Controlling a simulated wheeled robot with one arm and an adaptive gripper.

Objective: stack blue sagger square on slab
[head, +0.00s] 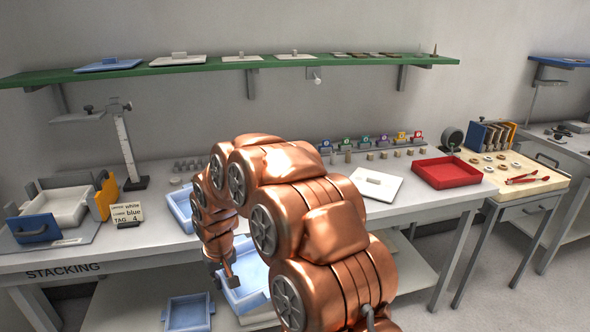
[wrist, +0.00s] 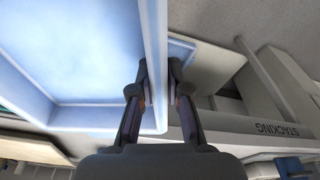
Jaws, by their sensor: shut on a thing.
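My gripper (head: 228,274) is shut on the side wall of a light-blue sagger (head: 250,283), which hangs in front of the table edge. In the wrist view the fingers (wrist: 159,88) pinch its wall, and the open tray of the sagger (wrist: 80,60) fills the left side. A grey slab (head: 72,240) lies at the left end of the table. A white sagger (head: 58,208) is there, between a blue block (head: 36,229) and a yellow block (head: 105,196). My arm hides part of the held sagger.
Another light-blue tray (head: 181,208) stands on the table behind my arm. A smaller blue tray (head: 188,313) is lower down. A sign (head: 127,214) and a height gauge (head: 128,150) stand near the slab. A white lidded plate (head: 376,183) and red tray (head: 446,173) are right.

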